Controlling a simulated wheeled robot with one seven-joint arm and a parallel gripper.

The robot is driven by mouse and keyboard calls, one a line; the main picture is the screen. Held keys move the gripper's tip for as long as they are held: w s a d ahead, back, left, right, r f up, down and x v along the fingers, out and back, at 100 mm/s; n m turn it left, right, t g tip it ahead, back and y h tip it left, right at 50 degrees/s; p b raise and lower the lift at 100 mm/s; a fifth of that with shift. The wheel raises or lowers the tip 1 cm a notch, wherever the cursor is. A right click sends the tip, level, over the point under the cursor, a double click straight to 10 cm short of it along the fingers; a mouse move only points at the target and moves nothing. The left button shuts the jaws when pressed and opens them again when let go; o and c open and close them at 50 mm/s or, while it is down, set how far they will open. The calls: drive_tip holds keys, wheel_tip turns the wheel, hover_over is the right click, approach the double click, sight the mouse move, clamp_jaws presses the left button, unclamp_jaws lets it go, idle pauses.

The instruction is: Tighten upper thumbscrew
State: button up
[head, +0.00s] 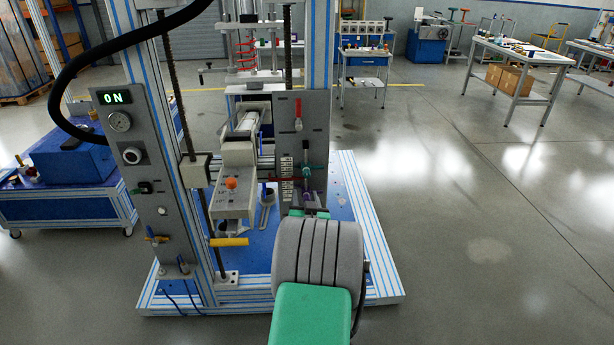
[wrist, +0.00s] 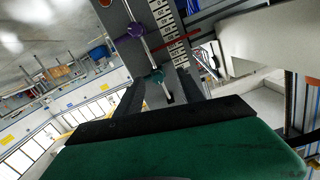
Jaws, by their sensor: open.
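The upper thumbscrew, a teal knob (head: 307,171), sits on a grey upright plate (head: 314,118) beside a black-and-white scale. A purple knob (head: 307,196) is below it. The wrist view looks roughly upside down, so the teal knob (wrist: 155,76) shows below the purple knob (wrist: 131,31). My gripper (wrist: 160,88) is open, with one dark finger on each side of the teal knob's line of sight. I cannot tell whether the fingers touch it. In the head view, my gripper (head: 308,214) is mostly hidden behind my wrist, close to the plate.
The blue-and-white test frame (head: 365,235) surrounds the plate. A grey box with an orange button (head: 232,184) stands to the left, and a red lever (head: 298,115) is above the knobs. A yellow handle (head: 229,242) sticks out at lower left. Floor to the right is clear.

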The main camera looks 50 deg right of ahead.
sight(307, 176)
drive_tip(key=shift+h, duration=0.6)
drive_tip(key=w+d, duration=0.1)
drive_tip(key=d, duration=0.1)
drive_tip(key=w+d+r+p, duration=0.1)
drive_tip(key=w+d, duration=0.2)
drive_tip(key=d, duration=0.2)
drive_tip(key=shift+w+r, duration=0.15)
drive_tip(key=shift+r, duration=0.15)
drive_tip(key=shift+a, duration=0.1)
drive_tip(key=shift+c, duration=0.4)
clamp_jaws()
